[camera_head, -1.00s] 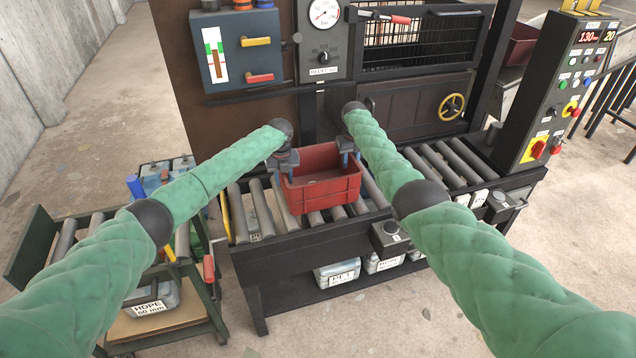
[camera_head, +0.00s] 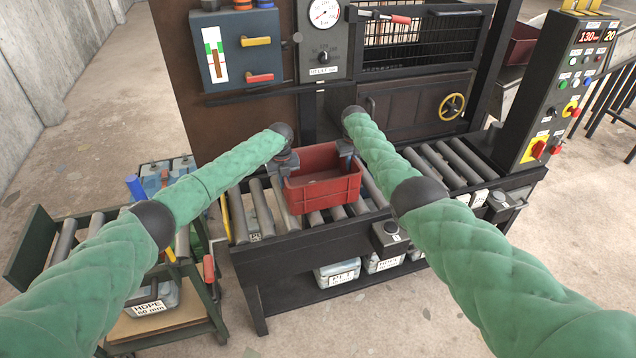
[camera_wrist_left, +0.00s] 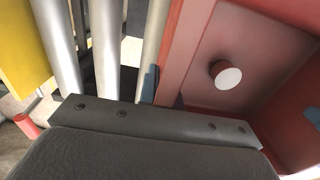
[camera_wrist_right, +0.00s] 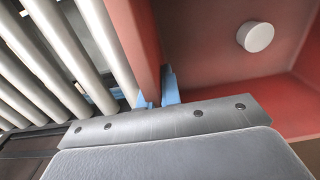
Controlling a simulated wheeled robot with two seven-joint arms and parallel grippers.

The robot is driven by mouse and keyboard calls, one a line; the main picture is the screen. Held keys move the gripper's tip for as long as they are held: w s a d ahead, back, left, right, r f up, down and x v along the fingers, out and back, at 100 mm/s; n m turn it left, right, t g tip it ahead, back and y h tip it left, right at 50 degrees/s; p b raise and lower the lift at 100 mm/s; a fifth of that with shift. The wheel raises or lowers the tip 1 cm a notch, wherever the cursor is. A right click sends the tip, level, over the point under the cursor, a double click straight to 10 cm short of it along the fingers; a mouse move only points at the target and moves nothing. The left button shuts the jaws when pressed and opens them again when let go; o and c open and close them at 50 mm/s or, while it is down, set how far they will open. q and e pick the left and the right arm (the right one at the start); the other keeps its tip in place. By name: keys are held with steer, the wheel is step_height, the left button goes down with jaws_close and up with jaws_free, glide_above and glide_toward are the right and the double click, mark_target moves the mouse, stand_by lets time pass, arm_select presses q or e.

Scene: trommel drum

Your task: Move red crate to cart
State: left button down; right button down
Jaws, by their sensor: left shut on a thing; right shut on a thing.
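The red crate (camera_head: 322,188) is on or just above the roller conveyor (camera_head: 262,210) in the head view; I cannot tell whether it touches the rollers. My left gripper (camera_head: 289,170) is shut on its left wall, and my right gripper (camera_head: 346,158) is shut on its wall at the back right. The crate wall also shows in the left wrist view (camera_wrist_left: 182,50) and in the right wrist view (camera_wrist_right: 135,40), with a white round piece inside (camera_wrist_right: 255,37). The cart (camera_head: 40,250) with rollers on top stands at the left, partly hidden by my left arm.
A gap separates the conveyor from the cart. A yellow bar (camera_head: 226,215) stands at the conveyor's left end. The machine with a gauge (camera_head: 324,13) rises behind. A control post (camera_head: 560,90) stands at the right. Labelled bins (camera_head: 338,272) sit under the conveyor.

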steer(key=shift+r, duration=0.1)
